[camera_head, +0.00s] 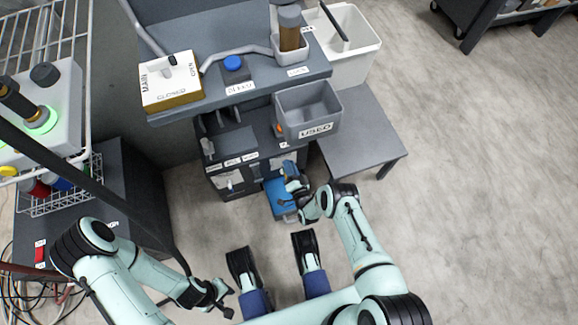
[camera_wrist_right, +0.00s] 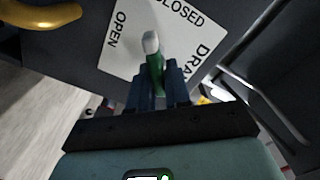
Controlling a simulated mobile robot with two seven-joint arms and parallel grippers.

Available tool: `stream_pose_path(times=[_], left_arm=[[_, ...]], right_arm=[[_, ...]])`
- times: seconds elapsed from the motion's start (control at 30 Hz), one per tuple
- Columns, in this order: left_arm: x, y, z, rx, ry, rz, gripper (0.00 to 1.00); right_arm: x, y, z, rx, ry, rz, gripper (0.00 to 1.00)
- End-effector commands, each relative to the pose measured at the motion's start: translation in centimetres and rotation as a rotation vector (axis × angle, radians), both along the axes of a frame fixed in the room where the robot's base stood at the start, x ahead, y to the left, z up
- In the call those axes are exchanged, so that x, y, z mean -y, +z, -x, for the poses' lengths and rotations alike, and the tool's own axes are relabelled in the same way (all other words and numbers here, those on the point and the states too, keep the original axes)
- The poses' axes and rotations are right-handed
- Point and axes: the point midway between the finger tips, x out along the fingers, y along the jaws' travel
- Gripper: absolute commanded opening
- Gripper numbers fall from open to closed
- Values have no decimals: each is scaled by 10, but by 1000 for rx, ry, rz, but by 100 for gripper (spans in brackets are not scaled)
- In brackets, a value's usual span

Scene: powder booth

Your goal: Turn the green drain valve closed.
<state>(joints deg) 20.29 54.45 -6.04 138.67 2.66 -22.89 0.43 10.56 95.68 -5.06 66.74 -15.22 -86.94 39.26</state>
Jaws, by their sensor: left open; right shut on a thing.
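The green drain valve handle (camera_wrist_right: 156,68) has a white tip and stands in front of a white label plate (camera_wrist_right: 198,52) in the right wrist view. The plate reads OPEN at left, CLOSED at upper right and, partly cut off, a word starting DRA. The white tip shows between OPEN and CLOSED. My right gripper (camera_wrist_right: 157,80) has its two dark fingers shut on the handle, one on each side. In the head view, my right gripper (camera_head: 290,199) is low in front of the booth and the handle cannot be made out. My left gripper (camera_head: 226,291) is open and empty, away from the booth.
A blue container (camera_head: 274,194) is beside my right gripper. A grey USED bin (camera_head: 308,108) and a side table (camera_head: 378,150) stand nearby. A MAIN valve box (camera_head: 171,91) sits on the upper shelf. A yellow curved part (camera_wrist_right: 42,17) is at upper left in the wrist view.

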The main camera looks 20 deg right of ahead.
Motion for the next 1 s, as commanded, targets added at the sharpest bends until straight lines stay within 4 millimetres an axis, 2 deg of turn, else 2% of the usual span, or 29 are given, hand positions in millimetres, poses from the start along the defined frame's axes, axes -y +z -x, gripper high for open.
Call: stream_pose_path(times=[0.5, 0.7, 1.0], left_arm=[[0, 0, 2, -5, 0, 0, 40], [0, 0, 1, -4, 0, 1, 40], [0, 0, 1, -3, 0, 0, 40]], right_arm=[[4, -7, -1, -16, 0, -462, 0], [4, -9, -2, -19, 1, -588, 0], [3, -10, -2, -22, 3, -686, 0]])
